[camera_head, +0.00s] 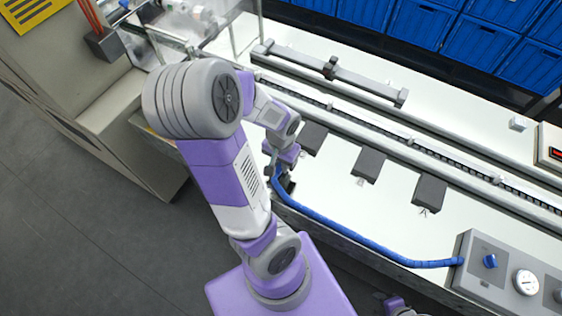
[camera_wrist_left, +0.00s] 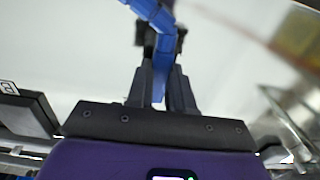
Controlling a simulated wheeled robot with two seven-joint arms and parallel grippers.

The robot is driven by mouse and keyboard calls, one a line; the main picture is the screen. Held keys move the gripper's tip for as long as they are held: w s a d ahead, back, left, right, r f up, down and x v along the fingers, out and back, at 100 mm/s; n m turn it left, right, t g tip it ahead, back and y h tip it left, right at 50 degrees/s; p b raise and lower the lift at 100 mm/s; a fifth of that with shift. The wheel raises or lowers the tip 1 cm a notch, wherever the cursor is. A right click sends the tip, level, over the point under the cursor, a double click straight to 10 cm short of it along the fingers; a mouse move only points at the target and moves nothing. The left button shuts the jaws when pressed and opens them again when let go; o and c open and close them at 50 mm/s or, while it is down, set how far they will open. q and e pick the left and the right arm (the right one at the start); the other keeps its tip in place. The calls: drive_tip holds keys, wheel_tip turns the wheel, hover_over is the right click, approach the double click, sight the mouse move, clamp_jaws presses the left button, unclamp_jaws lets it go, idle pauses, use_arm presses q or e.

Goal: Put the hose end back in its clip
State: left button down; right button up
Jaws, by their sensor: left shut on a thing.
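The blue hose (camera_head: 345,229) runs from the grey control box along the front edge of the bench to my left gripper (camera_head: 281,178). In the left wrist view the left gripper (camera_wrist_left: 163,72) is shut on the hose (camera_wrist_left: 159,22), which passes between its dark fingers. I cannot make out the hose's clip for certain. Part of what looks like my right arm's purple end (camera_head: 399,306) shows at the bottom edge of the head view; its fingers are not clear.
Three dark blocks, the middle one (camera_head: 368,164), jut over the white bench top. The grey control box (camera_head: 508,275) with a gauge and blue knob stands at the right. A rail (camera_head: 400,143) runs along the bench. Blue bins (camera_head: 420,22) stand behind. A beige cabinet (camera_head: 130,115) is at left.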

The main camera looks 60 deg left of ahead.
use_arm(q)
drive_tip(key=shift+f, duration=0.4)
drive_tip(key=c, duration=0.9)
unclamp_jaws()
drive_tip(key=shift+r, duration=0.15)
wheel_tip(320, 180, up, 7)
drive_tip(key=p, duration=0.3)
drive_tip(key=shift+r, duration=0.2)
